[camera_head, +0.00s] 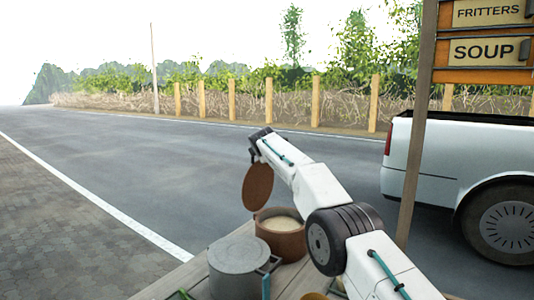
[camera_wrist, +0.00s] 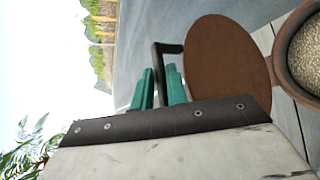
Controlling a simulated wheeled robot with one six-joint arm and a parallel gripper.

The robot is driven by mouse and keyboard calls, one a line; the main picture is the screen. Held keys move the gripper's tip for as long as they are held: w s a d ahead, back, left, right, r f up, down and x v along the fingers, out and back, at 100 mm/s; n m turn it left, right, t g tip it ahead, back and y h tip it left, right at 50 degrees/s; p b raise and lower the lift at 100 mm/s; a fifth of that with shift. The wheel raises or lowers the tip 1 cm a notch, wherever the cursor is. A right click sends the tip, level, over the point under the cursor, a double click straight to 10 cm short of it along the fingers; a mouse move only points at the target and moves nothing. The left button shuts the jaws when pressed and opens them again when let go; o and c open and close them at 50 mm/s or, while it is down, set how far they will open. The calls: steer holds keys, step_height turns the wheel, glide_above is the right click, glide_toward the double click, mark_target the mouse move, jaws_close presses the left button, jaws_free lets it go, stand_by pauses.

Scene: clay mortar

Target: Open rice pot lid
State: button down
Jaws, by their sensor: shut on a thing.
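The round brown lid (camera_head: 258,187) is off the rice pot (camera_head: 281,239) and hangs tilted nearly upright above its left rim. The brown pot stands open on the wooden counter, with pale rice inside. In the wrist view, the lid (camera_wrist: 227,62) has a dark bracket-shaped handle, and my gripper (camera_wrist: 160,83) with green fingers is shut on that handle. The pot's rim (camera_wrist: 283,75) and rice show at the right edge of the wrist view. In the head view, my wrist hides the fingers.
A grey metal pot (camera_head: 238,264) with a lid stands just left of the rice pot on the wooden counter (camera_head: 195,272). A wooden post (camera_head: 413,150) with a menu sign (camera_head: 487,50) rises at the right. A white pickup (camera_head: 460,165) is parked behind.

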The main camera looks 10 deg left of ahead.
steer(key=shift+s+a+r, duration=0.1)
steer(key=shift+a+r, duration=0.15)
steer(key=shift+a, duration=0.2)
steer(key=c, duration=1.4)
jaws_free()
steer(key=shift+s+r, duration=0.1)
steer(key=shift+s, duration=0.05)
steer(key=v, duration=0.7)
steer(key=shift+s+d, duration=0.2)
steer(key=shift+d, duration=0.2)
